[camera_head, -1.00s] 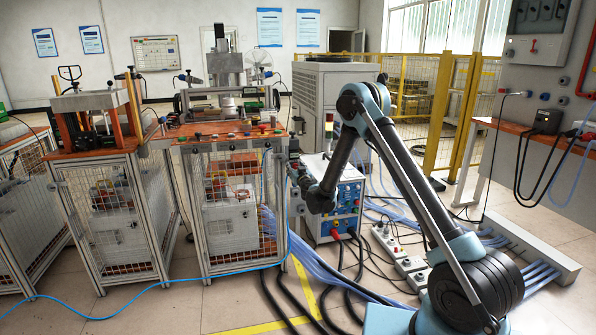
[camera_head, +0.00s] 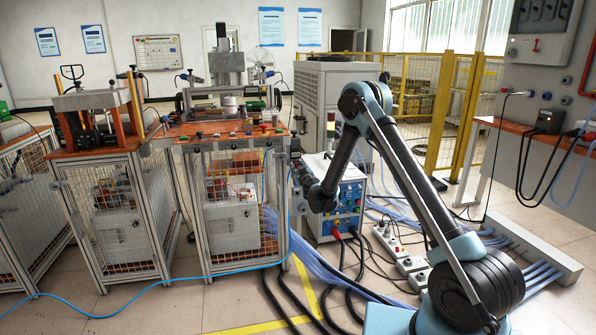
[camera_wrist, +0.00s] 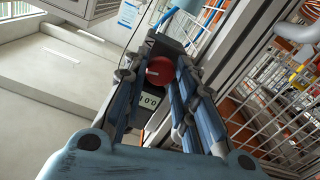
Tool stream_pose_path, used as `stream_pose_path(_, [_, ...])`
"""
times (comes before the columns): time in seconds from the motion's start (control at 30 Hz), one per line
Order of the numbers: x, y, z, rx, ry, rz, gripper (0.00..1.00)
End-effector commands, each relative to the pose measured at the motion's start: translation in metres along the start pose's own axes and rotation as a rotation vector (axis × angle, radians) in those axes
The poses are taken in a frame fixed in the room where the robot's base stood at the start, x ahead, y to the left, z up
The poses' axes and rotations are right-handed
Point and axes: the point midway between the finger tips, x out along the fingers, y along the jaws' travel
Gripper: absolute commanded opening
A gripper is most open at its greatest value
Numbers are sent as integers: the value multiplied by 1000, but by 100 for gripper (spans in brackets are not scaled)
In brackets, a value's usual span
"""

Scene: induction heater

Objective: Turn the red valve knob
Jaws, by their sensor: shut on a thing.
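The red valve knob (camera_wrist: 160,70) is a round red disc in the upper middle of the wrist view. It sits on a dark housing, with a small pale display (camera_wrist: 149,100) just below it in the picture. My gripper (camera_wrist: 157,68) has its blue fingers on both sides of the knob, shut on it. The knob's edges are partly hidden by the fingers. In the head view my gripper (camera_head: 296,160) is at the right side of the middle caged machine (camera_head: 232,215). The knob cannot be made out there.
A blue-fronted control box (camera_head: 345,208) stands just right of my gripper. Hoses and cables (camera_head: 330,270) lie on the floor beneath my arm. Metal mesh and frame parts (camera_wrist: 250,115) are close on the right in the wrist view. A yellow fence (camera_head: 445,115) stands behind.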

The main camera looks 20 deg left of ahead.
Motion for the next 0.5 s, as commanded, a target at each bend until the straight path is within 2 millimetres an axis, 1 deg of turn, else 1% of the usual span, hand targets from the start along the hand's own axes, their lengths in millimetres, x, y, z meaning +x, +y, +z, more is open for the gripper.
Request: stream_pose_path(0.5, [0,-2,0,-487,0,0,2])
